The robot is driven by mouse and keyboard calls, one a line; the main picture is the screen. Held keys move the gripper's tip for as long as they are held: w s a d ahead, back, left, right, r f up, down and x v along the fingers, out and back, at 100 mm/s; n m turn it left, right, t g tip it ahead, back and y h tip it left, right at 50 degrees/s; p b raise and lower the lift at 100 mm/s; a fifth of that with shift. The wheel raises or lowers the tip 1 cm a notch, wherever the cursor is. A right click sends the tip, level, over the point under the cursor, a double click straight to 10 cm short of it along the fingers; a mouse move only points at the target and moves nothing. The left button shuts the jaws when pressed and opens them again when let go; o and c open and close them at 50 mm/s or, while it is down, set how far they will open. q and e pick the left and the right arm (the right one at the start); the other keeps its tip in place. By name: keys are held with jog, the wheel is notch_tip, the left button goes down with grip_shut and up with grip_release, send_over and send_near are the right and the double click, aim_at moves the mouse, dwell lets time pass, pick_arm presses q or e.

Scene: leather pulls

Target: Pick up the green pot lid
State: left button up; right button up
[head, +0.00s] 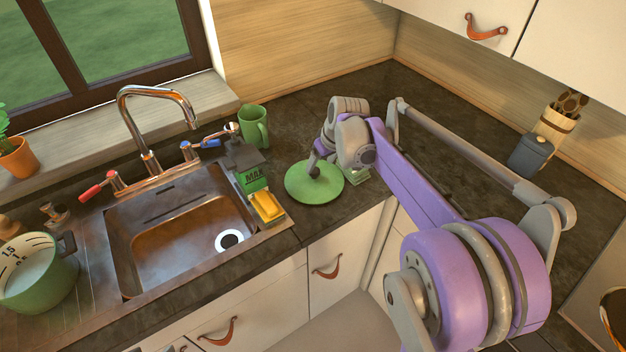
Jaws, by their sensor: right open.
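The green pot lid (303,192) is a round, flat green disc on the dark countertop, just right of the sink. My right arm reaches in from the lower right. My left gripper is not in view.
The sink (175,240) lies left of the lid. A yellow sponge (266,206) and a green box (252,180) stand at its right edge. A green mug (254,126) is behind. A green pot (38,272) stands far left. A grey canister (531,154) is right.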

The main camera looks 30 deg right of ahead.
aim_at(315, 171)
jog(key=x, duration=0.5)
jog(key=shift+w+f, duration=0.2)
jog(key=shift+w, duration=0.1)
jog(key=shift+a, duration=0.1)
grip_shut()
jog(key=shift+r, duration=0.1)
dwell(0.9)
